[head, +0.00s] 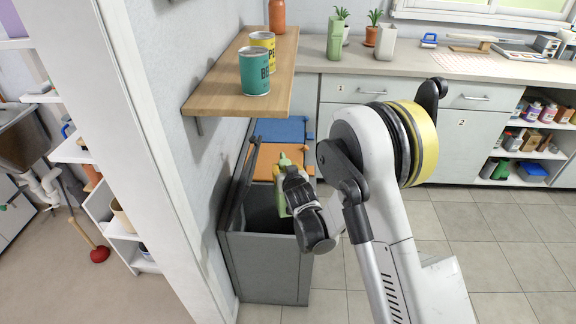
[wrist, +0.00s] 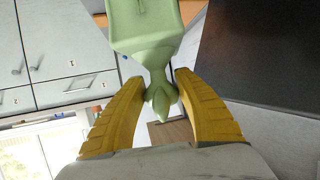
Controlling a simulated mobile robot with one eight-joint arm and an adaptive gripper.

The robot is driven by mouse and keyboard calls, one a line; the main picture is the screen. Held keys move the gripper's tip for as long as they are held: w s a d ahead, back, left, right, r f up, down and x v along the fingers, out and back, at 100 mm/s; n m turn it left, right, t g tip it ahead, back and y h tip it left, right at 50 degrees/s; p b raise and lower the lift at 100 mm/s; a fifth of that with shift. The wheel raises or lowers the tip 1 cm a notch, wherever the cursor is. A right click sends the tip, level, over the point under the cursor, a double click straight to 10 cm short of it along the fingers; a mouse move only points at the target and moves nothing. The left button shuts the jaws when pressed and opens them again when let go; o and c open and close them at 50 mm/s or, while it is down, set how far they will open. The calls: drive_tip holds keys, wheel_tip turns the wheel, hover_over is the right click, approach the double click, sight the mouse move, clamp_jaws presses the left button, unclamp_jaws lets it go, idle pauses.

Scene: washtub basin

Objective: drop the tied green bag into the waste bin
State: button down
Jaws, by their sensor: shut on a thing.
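The tied green bag (wrist: 146,25) is pale green, and its knotted neck sits between the two yellow fingers of my gripper (wrist: 161,97) in the wrist view. The gripper is shut on that neck. In the head view the bag (head: 283,162) shows only in part behind my gripper (head: 287,175), which covers much of it. The waste bin (head: 265,268) is a grey, open-topped box on the floor by the wall. My gripper and the bag appear over the bin's opening in the head view; the exact height above the rim is hard to tell.
A wooden wall shelf (head: 220,98) with a teal can (head: 254,72) and a yellow can (head: 263,40) juts out above the bin. Orange (head: 268,160) and blue (head: 283,130) lids lie behind it. Cabinets stand at the back. Tiled floor (head: 500,235) is clear at right.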

sight(285, 162)
drive_tip(key=shift+f, duration=2.8)
drive_tip(key=c, duration=0.9)
unclamp_jaws()
wheel_tip(285, 162, up, 10)
drive_tip(key=shift+d, duration=0.1)
